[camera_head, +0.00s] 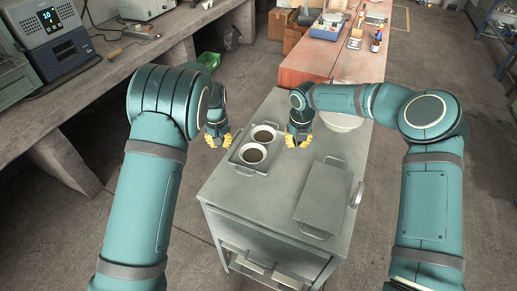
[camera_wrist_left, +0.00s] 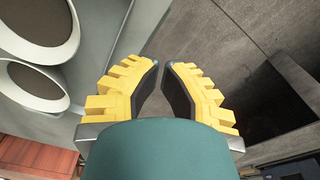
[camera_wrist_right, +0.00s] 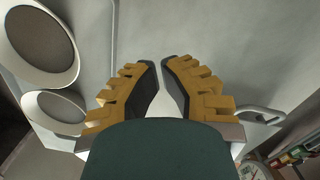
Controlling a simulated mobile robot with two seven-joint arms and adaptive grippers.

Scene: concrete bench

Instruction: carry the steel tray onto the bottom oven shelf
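A grey steel tray (camera_head: 237,161) with end handles rests on top of a steel cabinet (camera_head: 225,190). It holds two white round dishes with dark contents, a back one (camera_head: 264,133) and a front one (camera_head: 253,153). My left gripper (camera_head: 218,141) is beside the tray's left side, open and empty. My right gripper (camera_head: 298,141) is right of the tray, apart from it, open and empty. The left wrist view shows a gap between the fingertips (camera_wrist_left: 162,72); so does the right wrist view (camera_wrist_right: 162,72).
A flat rectangular steel piece with handles (camera_head: 324,193) lies on the cabinet's right half. A pale bowl (camera_head: 341,121), partly hidden by my right arm, stands behind. A reddish bench (camera_head: 310,62) adjoins the back. A concrete bench (camera_head: 135,60) runs along the left, with open floor between.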

